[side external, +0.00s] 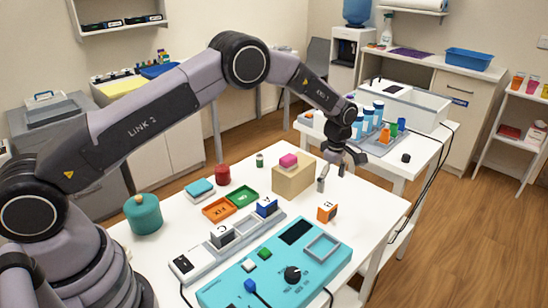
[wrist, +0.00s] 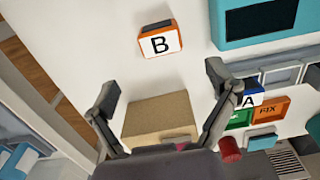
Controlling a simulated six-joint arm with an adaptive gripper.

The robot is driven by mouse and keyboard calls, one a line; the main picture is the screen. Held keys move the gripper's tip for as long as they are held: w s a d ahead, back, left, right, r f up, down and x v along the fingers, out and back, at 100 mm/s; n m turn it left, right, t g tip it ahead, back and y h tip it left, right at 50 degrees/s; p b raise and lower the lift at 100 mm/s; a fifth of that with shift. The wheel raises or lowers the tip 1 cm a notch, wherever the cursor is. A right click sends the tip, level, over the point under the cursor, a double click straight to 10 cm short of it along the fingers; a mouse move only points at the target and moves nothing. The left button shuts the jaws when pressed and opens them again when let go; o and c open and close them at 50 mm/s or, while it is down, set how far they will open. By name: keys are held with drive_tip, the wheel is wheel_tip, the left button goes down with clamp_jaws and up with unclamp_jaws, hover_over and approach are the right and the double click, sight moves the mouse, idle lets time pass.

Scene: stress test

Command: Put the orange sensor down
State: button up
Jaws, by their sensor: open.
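The orange sensor (side external: 327,211), a block with a white face marked B, sits on the white table (side external: 375,215) behind the teal console. In the wrist view the orange sensor (wrist: 160,42) lies beyond my fingertips, apart from them. My gripper (side external: 341,172) is open and empty above the table, near the cardboard box and behind the sensor. In the wrist view my gripper (wrist: 162,82) has its fingers spread wide, with the cardboard box (wrist: 160,118) showing between and below them.
The teal console (side external: 275,265) has a square grey frame, a dark screen and a knob. A grey rack (side external: 195,262) holds the blue A block (side external: 266,206) and the C block (side external: 221,235). A pink block (side external: 288,160) tops the box. Orange and green trays stand left. Table right of the sensor is clear.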

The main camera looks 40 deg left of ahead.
drive_tip(key=s+a+r+m+t, duration=0.15)
drive_tip(key=s+r, duration=0.25)
drive_tip(key=r, duration=0.5)
drive_tip(key=s+a+r+m, duration=0.3)
drive_tip(key=s+r, duration=0.2)
drive_tip(key=r, duration=0.4)
drive_tip(key=s+a+r+m+t, duration=0.1)
drive_tip(key=s+a+r+m, duration=0.2)
drive_tip(key=r, duration=0.6)
drive_tip(key=s+a+r+m+t, duration=0.1)
drive_tip(key=s+r+m, duration=0.15)
drive_tip(key=s, duration=0.45)
drive_tip(key=s+a+r+m+t, duration=0.15)
drive_tip(key=s+r, duration=0.25)
drive_tip(key=s, duration=0.4)
drive_tip(key=s+a+f+m, duration=0.2)
drive_tip(key=s+m, duration=0.4)
drive_tip(key=s, duration=0.8)
drive_tip(key=shift+s+f+t, duration=0.15)
drive_tip(key=shift+f+t, duration=0.15)
drive_tip(key=shift+f, duration=0.4)
